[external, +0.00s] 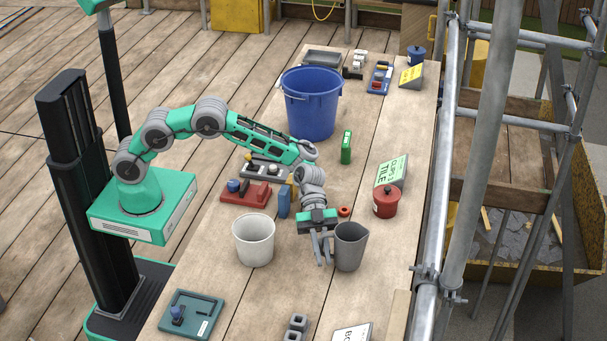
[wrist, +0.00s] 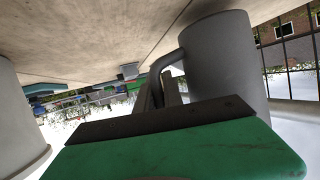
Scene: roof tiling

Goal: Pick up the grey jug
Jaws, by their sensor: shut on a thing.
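The grey jug (external: 350,247) stands upright on the wooden bench, right of the white bucket. In the wrist view the jug (wrist: 225,65) fills the upper right, its handle (wrist: 168,65) facing my gripper. My gripper (external: 323,250) is beside the jug's left side, its fingers low at the handle. In the wrist view my gripper (wrist: 158,92) has its fingers shut on the handle. The exact contact is partly hidden by the gripper body. I cannot tell whether the jug's base is touching the bench.
A white bucket (external: 254,240) stands close left of my gripper. Scaffold poles (external: 482,130) rise along the right edge. Bench space in front of the jug is mostly clear.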

